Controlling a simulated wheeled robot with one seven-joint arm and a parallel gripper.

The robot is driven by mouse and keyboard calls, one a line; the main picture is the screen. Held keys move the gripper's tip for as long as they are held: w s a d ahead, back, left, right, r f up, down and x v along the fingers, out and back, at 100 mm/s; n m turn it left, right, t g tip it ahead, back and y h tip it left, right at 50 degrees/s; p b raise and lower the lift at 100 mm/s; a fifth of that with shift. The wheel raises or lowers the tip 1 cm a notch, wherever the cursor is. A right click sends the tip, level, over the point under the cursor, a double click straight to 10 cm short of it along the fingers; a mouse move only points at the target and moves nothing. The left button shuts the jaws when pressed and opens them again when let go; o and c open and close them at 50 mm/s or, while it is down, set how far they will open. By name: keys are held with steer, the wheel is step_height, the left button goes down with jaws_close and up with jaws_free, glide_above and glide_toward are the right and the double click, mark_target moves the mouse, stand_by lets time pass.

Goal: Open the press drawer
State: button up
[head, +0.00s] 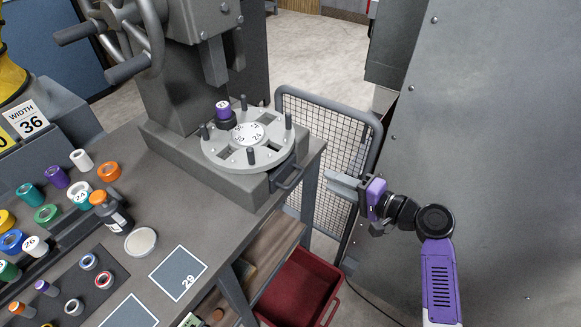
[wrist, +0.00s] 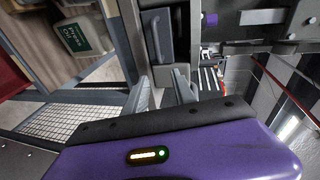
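The press (head: 215,115) stands on the bench, with a round dial plate (head: 225,155) on its base. The press drawer (head: 283,176) is at the right end of that base, with a grey bar handle (head: 290,178) on its front. It looks shut. The handle also shows in the wrist view (wrist: 158,36), beyond the fingertips. My gripper (head: 332,183) is to the right of the handle, apart from it and pointing toward it. In the wrist view its two fingers (wrist: 163,84) are spread with nothing between them.
A mesh guard panel (head: 325,125) stands behind my gripper. A red bin (head: 300,288) sits low under the bench's right end. A large grey panel (head: 490,130) rises at right. Jars, rolls and a dark bottle (head: 112,215) crowd the bench's left.

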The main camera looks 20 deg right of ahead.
steer(key=w+a+f+g+y+p, duration=0.1)
steer(key=w+a+f+y, duration=0.1)
steer(key=w+a, duration=0.3)
steer(key=shift+w+a, duration=0.2)
steer(key=shift+a, duration=1)
jaws_close()
stand_by(0.8)
